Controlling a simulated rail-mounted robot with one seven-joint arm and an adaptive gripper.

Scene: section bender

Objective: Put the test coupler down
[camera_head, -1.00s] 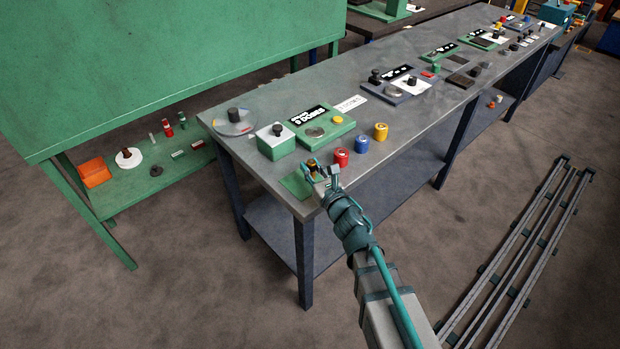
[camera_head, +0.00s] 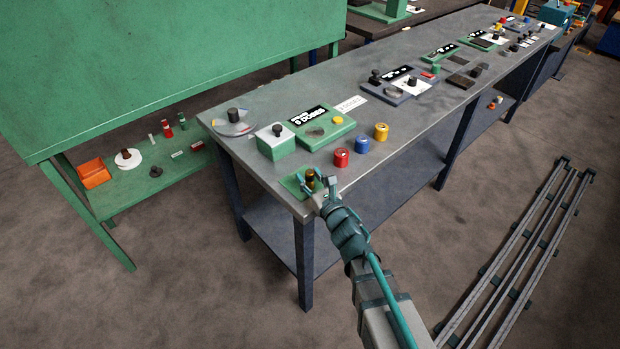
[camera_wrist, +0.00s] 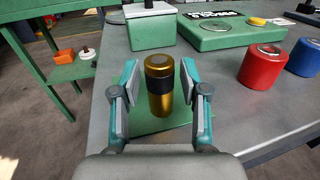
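The test coupler, a gold cylinder with a dark band, stands upright on a green mat (camera_wrist: 147,123) at the near corner of the grey bench. The coupler (camera_wrist: 159,98) shows between my fingers in the wrist view, and small in the head view (camera_head: 310,176). My gripper (camera_wrist: 158,76) is open around it, with a visible gap between each finger pad and the coupler. In the head view my gripper (camera_head: 315,183) reaches over the mat (camera_head: 289,185) from the bench's front edge. The coupler's underside is hidden.
Red (camera_head: 341,157), blue (camera_head: 362,145) and yellow (camera_head: 381,131) cylinders stand to the right. A green block with a black knob (camera_head: 276,142) and a green panel (camera_head: 322,131) lie behind. The grey bench (camera_head: 262,99) has free room at its far edge.

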